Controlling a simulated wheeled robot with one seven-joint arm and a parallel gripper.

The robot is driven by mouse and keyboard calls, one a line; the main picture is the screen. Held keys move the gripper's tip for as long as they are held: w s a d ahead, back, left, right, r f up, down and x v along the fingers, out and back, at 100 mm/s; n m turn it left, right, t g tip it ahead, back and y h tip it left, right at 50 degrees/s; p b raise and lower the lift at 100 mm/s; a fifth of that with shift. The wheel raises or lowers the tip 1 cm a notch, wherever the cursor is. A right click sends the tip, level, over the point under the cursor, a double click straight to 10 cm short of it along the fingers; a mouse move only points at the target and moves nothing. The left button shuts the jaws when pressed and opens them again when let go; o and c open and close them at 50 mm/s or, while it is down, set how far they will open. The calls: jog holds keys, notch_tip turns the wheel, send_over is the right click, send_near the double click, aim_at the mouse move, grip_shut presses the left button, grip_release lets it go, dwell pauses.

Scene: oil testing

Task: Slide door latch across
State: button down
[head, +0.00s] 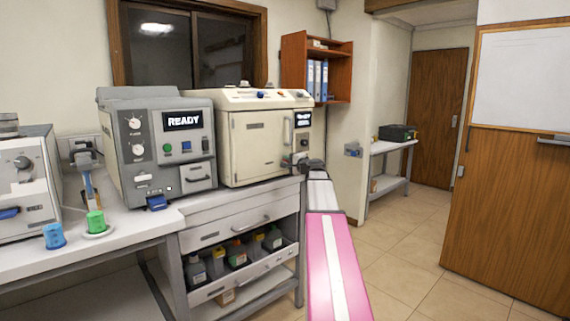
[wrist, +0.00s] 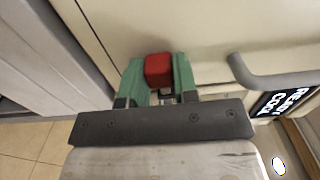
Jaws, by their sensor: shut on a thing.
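The cream oven-like machine (head: 258,135) stands on the bench, and its front door (head: 262,147) looks closed. In the wrist view, a red latch knob (wrist: 158,68) sits against the cream door face (wrist: 205,30). The green fingers of my gripper (wrist: 158,82) are on either side of the knob and shut on it. In the head view, my gripper (head: 291,160) is at the lower right of the machine's front, where the knob is hard to make out. The grey door handle (wrist: 268,76) is to the right of the fingers, apart from them. The latch's seat is mostly hidden.
A grey machine with a READY display (head: 180,140) stands close to the left. Below the bench, an open drawer (head: 240,272) holds several bottles. Tiled floor (head: 400,240) is clear to the right, before a brown door (head: 515,180).

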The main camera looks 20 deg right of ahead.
jog(key=shift+w+d, duration=0.1)
jog(key=shift+d, duration=0.1)
jog(key=c, duration=0.9)
grip_release()
jog(key=v, duration=1)
jog(key=shift+s+d, duration=0.15)
jog(key=shift+s, duration=0.25)
